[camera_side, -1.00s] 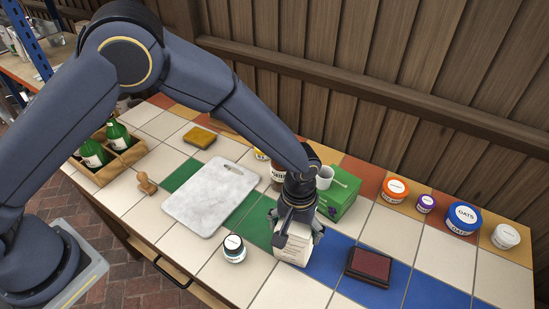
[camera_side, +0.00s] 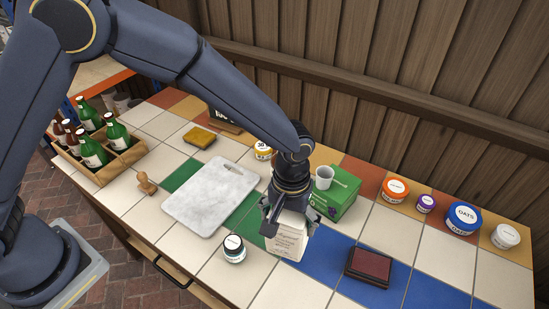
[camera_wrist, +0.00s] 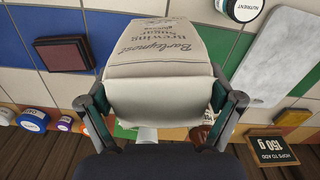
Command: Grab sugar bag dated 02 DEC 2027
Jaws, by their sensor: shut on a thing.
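A cream paper sugar bag (camera_side: 287,238) stands upright in my gripper (camera_side: 288,215), over the green and blue tiles in the side view. In the wrist view the bag (camera_wrist: 160,50) shows the print "Barleymost Brewing Sugar", upside down, and its folded top. The date is not readable in either view. The fingers of my gripper (camera_wrist: 163,98) are shut on the bag, one on each side of its top. The side view does not show clearly whether its base touches the counter.
A nutrient jar (camera_side: 234,249) is close on the bag's left, and a marble board (camera_side: 210,196) lies beyond it. A dark red ink pad (camera_side: 368,267) lies to the right. A green box (camera_side: 340,197) with a white cup (camera_side: 323,177) stands behind. Lidded tubs (camera_side: 462,218) line the back.

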